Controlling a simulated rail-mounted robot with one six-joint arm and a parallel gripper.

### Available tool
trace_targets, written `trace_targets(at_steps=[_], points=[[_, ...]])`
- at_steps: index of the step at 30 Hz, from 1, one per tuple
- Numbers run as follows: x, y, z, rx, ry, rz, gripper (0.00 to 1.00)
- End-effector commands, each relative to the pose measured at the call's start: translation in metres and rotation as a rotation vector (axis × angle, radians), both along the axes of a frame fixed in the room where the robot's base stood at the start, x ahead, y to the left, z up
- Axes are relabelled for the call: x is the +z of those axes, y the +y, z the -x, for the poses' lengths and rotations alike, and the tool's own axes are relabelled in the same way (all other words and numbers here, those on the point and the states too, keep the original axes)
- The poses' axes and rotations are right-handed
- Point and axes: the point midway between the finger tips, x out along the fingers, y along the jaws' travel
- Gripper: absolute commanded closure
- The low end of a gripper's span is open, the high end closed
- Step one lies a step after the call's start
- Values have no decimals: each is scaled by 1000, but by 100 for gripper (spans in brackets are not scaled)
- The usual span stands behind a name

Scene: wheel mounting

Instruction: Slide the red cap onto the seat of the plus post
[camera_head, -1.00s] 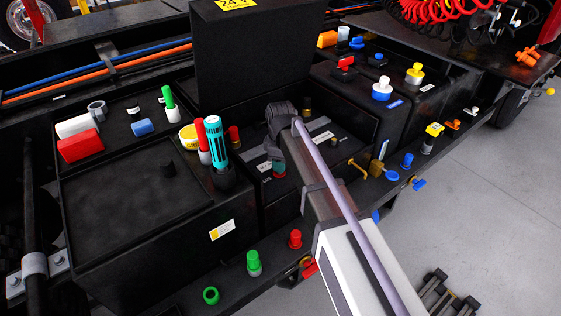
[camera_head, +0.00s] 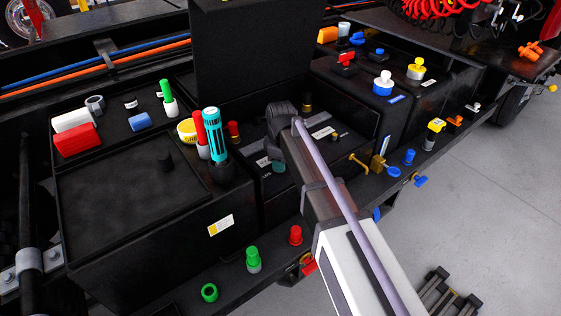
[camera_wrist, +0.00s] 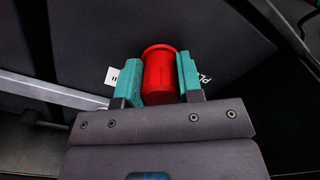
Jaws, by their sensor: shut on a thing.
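The red cap (camera_wrist: 160,75) sits between the two teal fingers of my gripper (camera_wrist: 159,82) in the wrist view, with a finger pad on each side. My gripper is shut on it. In the head view my gripper (camera_head: 279,167) is low over the black battery box in the middle, and the cap is hidden there. The plus post is not visible; the cap and gripper hide the spot beneath. Part of a white "PLU" label (camera_wrist: 205,77) shows just right of the cap in the wrist view.
A cyan-and-black tool (camera_head: 212,140) and a red-topped post (camera_head: 234,131) stand left of my gripper. A brass post (camera_head: 306,103) stands behind it. A tall black panel (camera_head: 250,55) rises behind the box. Green and red caps line the front ledge.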

Motion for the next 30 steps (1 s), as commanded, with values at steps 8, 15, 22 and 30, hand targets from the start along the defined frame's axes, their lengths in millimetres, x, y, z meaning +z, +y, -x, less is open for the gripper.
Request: trace_targets(at_steps=[8, 15, 22, 30], points=[[0, 0, 0, 0, 0, 0, 53], [0, 0, 0, 0, 0, 0, 36], [5, 0, 0, 0, 0, 0, 36], [61, 0, 0, 0, 0, 0, 36]])
